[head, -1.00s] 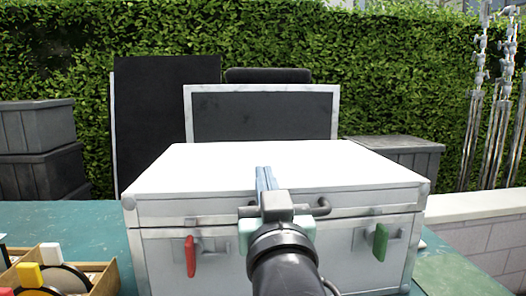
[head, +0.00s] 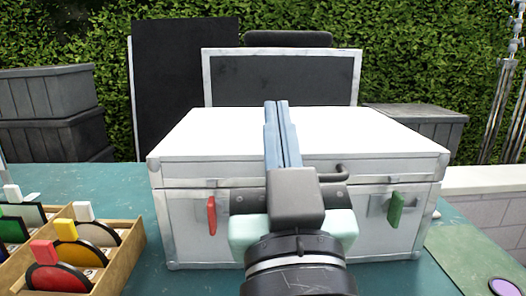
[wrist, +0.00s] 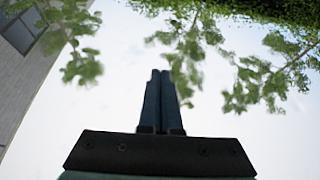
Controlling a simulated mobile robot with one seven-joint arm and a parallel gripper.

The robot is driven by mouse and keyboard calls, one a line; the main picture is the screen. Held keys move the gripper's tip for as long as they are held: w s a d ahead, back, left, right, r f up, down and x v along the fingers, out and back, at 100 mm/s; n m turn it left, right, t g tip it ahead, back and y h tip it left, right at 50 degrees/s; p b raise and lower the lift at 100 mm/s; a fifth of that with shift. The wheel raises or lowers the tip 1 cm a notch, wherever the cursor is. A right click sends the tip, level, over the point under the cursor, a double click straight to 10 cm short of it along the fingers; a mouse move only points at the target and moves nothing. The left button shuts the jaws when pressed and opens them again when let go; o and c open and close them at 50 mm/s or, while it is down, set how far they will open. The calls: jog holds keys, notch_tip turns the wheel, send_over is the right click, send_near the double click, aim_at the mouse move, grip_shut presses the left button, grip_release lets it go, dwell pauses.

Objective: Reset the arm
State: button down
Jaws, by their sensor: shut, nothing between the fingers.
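My gripper (head: 277,104) is in the middle of the head view, in front of a closed white case. Its two blue-grey fingers lie together with nothing between them, and they overlap the case's front and lid in the picture. In the wrist view my gripper (wrist: 160,73) points up at pale sky and leaves, with its fingers side by side and empty. Part of the case's front is hidden behind my gripper.
The white case (head: 200,137) stands on a green table (head: 95,180), with a red latch (head: 211,215) and a green latch (head: 395,210). A wooden tray (head: 128,245) with coloured discs is at the left. A purple disc (head: 505,287) lies at the right. Grey crates (head: 45,95) stand behind.

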jog(key=s+a+r+t, duration=0.35)
jog(key=s+r, duration=0.25)
jog(key=r, duration=0.4)
notch_tip(320, 180, up, 26)
jog(key=p, duration=2.6)
jog(key=shift+d+f+m, duration=0.2)
jog(key=shift+d+m, duration=0.1)
jog(key=shift+d, duration=0.05)
jog(key=shift+t, duration=0.25)
